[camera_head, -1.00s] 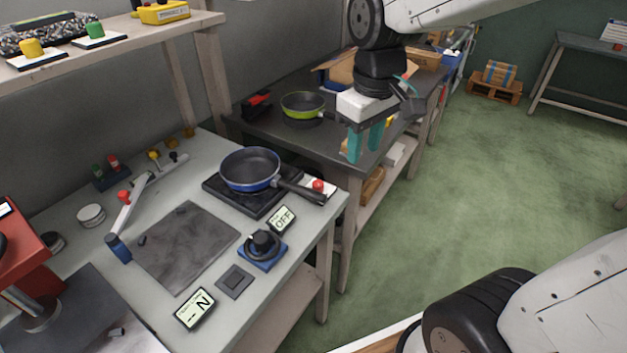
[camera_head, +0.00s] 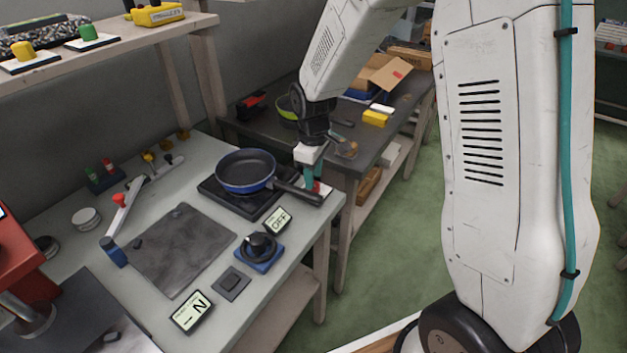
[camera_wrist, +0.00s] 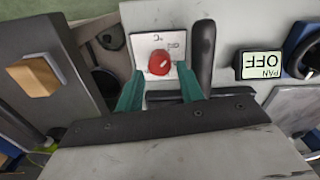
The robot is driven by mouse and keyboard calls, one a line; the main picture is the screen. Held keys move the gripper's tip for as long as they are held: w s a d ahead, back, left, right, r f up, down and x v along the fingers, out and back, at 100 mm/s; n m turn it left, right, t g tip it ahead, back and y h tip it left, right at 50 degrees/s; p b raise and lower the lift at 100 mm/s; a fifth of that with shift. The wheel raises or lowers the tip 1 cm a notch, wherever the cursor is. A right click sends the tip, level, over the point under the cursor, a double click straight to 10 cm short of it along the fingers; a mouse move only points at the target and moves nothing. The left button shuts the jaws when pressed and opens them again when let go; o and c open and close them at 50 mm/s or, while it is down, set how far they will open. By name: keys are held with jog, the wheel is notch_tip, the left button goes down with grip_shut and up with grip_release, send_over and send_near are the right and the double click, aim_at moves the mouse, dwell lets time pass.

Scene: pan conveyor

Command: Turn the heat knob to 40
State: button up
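The red heat knob (camera_wrist: 159,63) sits on a white plate (camera_wrist: 172,40) with small markings, too small to read surely. In the wrist view, my gripper (camera_wrist: 160,73) is open, with one teal finger on each side of the knob; I cannot tell whether they touch it. In the head view, my gripper (camera_head: 312,180) hangs over the table's right edge and partly hides the red knob (camera_head: 317,187). The pan display (camera_head: 277,221) reads OFF; it also shows in the wrist view (camera_wrist: 259,65).
The blue pan (camera_head: 246,170) sits on the black hotplate (camera_head: 212,193); its handle (camera_wrist: 202,55) lies close beside my finger. A black dial on a blue base (camera_head: 260,248) and a second display (camera_head: 192,312) stand nearer. A dark bench (camera_head: 350,160) lies behind.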

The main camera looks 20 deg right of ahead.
jog(key=shift+f, duration=1.25)
jog(key=c, duration=0.7)
jog(key=shift+m, duration=0.5)
jog(key=m, duration=0.4)
jog(key=shift+m, duration=0.4)
jog(key=m, duration=0.6)
